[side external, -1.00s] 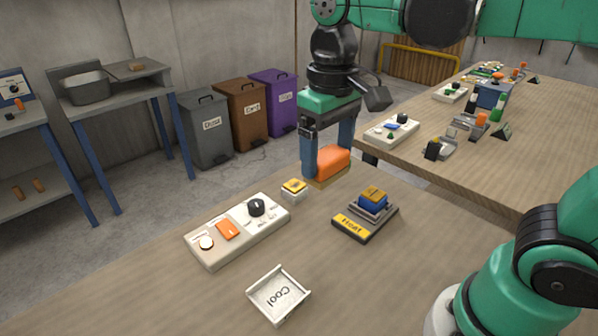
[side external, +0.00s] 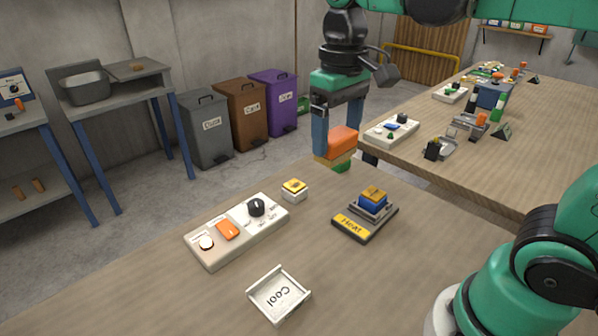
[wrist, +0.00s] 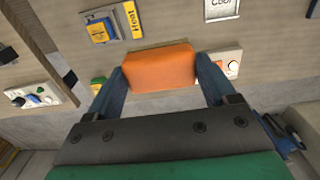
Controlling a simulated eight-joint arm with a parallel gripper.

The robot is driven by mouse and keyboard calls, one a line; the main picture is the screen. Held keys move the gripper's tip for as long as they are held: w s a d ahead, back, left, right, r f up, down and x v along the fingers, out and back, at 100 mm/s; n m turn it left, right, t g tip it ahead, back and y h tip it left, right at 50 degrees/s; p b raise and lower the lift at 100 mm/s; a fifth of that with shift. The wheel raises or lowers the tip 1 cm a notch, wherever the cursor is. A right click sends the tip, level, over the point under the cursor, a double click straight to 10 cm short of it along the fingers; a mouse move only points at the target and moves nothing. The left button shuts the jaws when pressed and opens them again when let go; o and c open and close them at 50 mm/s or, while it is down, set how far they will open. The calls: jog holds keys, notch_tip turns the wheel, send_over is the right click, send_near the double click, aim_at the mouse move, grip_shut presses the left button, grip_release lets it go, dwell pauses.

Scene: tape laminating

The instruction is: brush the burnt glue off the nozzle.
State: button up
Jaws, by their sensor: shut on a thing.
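My gripper (side external: 336,150) is shut on an orange block-shaped tool (side external: 342,141) with a tan lower part, probably the brush. It holds it near the far edge of the front table. The orange block also fills the space between my fingers in the wrist view (wrist: 160,68). A small green thing (side external: 341,168) shows just below the tool; I cannot tell whether they touch. A blue block with a yellow-brown top (side external: 372,196) sits on the grey stand marked Heat (side external: 350,226), to the right and nearer the camera. I cannot make out a nozzle or burnt glue for certain.
A white control panel (side external: 212,254) with a black knob lies at the left front. A small white block with a yellow top (side external: 294,190) stands behind it. The Cool tray (side external: 278,310) is in front. A second table (side external: 500,165) holds other items. Bins (side external: 245,115) stand behind.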

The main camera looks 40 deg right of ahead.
jog(key=d+f, duration=0.5)
jog(key=d, duration=0.9)
jog(key=shift+s+f, duration=0.25)
jog(key=shift+f, duration=1.7)
jog(key=shift+s+f, duration=0.2)
jog(key=shift+f, duration=1.7)
jog(key=shift+a+f, duration=0.25)
jog(key=shift+a, duration=0.05)
jog(key=shift+c, duration=0.5)
jog(key=shift+a+f, duration=0.1)
jog(key=shift+a, duration=1.65)
jog(key=d, duration=0.4)
jog(key=shift+d, duration=0.1)
notch_tip(320, 180, up, 8)
